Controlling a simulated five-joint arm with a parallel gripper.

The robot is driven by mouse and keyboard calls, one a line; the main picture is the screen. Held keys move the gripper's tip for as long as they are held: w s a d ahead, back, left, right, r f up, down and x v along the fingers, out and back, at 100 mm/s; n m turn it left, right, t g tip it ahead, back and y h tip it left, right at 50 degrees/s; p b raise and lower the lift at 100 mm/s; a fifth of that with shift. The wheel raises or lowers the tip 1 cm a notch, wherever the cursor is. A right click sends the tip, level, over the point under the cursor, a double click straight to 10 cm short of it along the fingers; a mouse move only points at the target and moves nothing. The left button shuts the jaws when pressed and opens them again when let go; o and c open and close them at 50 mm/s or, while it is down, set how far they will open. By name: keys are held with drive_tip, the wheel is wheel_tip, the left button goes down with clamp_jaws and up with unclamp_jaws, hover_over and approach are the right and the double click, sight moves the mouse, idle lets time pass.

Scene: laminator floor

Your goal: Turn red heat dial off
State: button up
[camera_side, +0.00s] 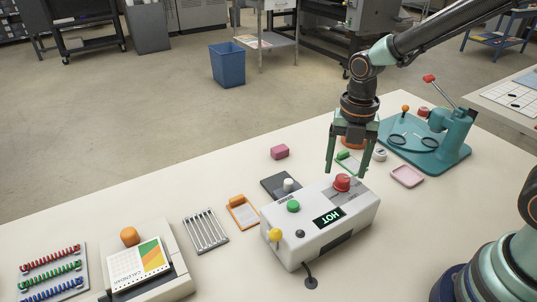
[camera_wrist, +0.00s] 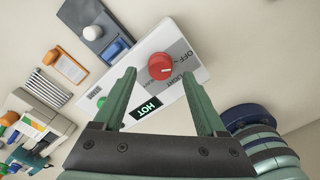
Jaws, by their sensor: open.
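The red heat dial (camera_side: 342,183) sits on top of the white laminator (camera_side: 330,238), near its far right end. In the wrist view the dial (camera_wrist: 160,66) has a small pale mark; OFF and LIGHT labels are printed beside it. I cannot tell which setting the mark points at. The display (camera_side: 328,218) reads HOT in green; it shows in the wrist view too (camera_wrist: 146,107). My gripper (camera_side: 348,170) is open and empty, pointing down above and slightly behind the dial. In the wrist view the dial appears between the fingertips, with no visible contact.
Green (camera_side: 293,206), yellow (camera_side: 275,235) and dark knobs share the laminator top. An orange clipboard (camera_side: 242,212) and a dark plate with a white knob (camera_side: 288,185) lie beside it. A teal press (camera_side: 425,145) and pink tray (camera_side: 407,176) stand right.

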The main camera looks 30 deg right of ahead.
sight(347, 178)
wheel_tip(347, 178, up, 10)
drive_tip(key=shift+f, duration=0.15)
idle(0.4)
drive_tip(key=s+d+r+m+t, duration=0.1)
drive_tip(key=s+d+m+t, duration=0.1)
drive_tip(key=m, duration=1.1)
drive_tip(key=s+d+r+m+t, duration=0.2)
drive_tip(key=s+d+m+t, duration=0.1)
drive_tip(key=m, duration=1.1)
drive_tip(key=shift+s+r+t, duration=0.2)
drive_tip(key=shift+s+t, duration=0.1)
drive_tip(key=shift+s, duration=0.05)
